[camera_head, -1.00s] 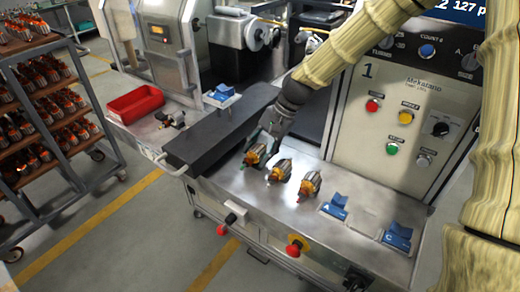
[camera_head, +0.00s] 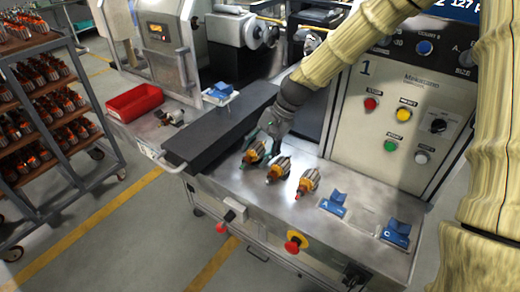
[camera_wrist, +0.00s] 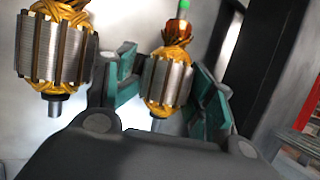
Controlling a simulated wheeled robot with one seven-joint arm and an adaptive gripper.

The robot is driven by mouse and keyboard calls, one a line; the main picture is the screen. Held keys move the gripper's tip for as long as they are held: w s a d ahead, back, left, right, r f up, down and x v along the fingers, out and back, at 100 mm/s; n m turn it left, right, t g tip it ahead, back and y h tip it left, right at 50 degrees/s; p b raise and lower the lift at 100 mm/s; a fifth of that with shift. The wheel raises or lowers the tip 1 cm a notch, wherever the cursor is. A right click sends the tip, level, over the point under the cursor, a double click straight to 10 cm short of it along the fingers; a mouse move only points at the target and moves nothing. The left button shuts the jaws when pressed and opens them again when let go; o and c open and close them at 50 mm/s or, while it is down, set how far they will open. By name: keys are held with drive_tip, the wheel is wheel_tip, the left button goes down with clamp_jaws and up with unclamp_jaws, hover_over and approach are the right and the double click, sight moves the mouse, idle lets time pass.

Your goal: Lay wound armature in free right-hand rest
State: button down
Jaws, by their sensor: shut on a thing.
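Three wound armatures with orange windings and grey ribbed cores lie in a row on the steel bench top (camera_head: 240,185): the left one (camera_head: 254,153), the middle one (camera_head: 279,168) and the right one (camera_head: 308,181). My gripper (camera_head: 264,146) is at the left armature, its teal fingers either side of it. In the wrist view, my gripper (camera_wrist: 166,88) is shut on this green-tipped armature (camera_wrist: 166,80); a neighbouring armature (camera_wrist: 55,50) stands to the left. Whether the held one is off the bench is unclear. Blue rests A (camera_head: 333,204) and C (camera_head: 397,232), at right, are empty.
A dark grey slab (camera_head: 222,130) borders the bench on the left. A control panel (camera_head: 405,115) rises behind. Another blue rest (camera_head: 221,91) and a red bin (camera_head: 135,101) are farther left. A rack of armatures (camera_head: 45,110) stands at far left.

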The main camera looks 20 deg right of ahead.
drive_tip(key=shift+s+f, duration=0.1)
drive_tip(key=shift+f, duration=0.5)
